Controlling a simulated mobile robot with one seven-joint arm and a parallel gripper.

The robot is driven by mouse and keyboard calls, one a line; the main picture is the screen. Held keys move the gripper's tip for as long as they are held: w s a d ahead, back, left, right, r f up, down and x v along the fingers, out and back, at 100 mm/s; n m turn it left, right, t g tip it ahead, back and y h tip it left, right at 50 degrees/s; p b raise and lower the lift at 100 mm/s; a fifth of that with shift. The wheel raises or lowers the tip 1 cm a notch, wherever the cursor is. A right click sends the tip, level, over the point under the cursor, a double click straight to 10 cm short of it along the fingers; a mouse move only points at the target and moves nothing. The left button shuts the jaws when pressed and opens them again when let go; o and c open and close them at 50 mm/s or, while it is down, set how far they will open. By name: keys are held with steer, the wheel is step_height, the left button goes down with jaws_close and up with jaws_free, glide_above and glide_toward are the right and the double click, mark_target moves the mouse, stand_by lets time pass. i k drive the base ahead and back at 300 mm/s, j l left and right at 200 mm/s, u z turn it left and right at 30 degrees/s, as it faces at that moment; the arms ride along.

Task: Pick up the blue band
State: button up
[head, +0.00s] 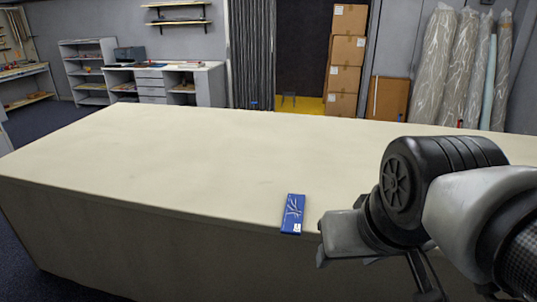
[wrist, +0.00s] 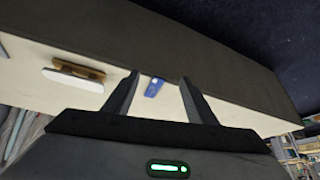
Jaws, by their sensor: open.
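The blue band (head: 293,213) shows as a flat blue rectangular piece with pale markings. It lies on the cream table top (head: 150,160), right at the near edge. In the head view my gripper (head: 372,268) is to its right and lower in the picture, apart from it. In the wrist view the blue band (wrist: 154,87) appears beyond and between the two fingers of my gripper (wrist: 159,80), at the table edge. The fingers are spread wide with nothing between them. The arm hides the table's right part in the head view.
In the wrist view a brown and white object (wrist: 78,72) lies near the table edge, left of the fingers. The table's dark front side (wrist: 190,38) drops away beside the edge. The visible table top around the band is clear. Stacked boxes (head: 345,62) stand far behind.

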mark_target(292, 223)
steer(key=i+j, duration=0.35)
steer(key=i, duration=0.15)
steer(key=i+j, duration=0.3)
steer(key=i, duration=0.2)
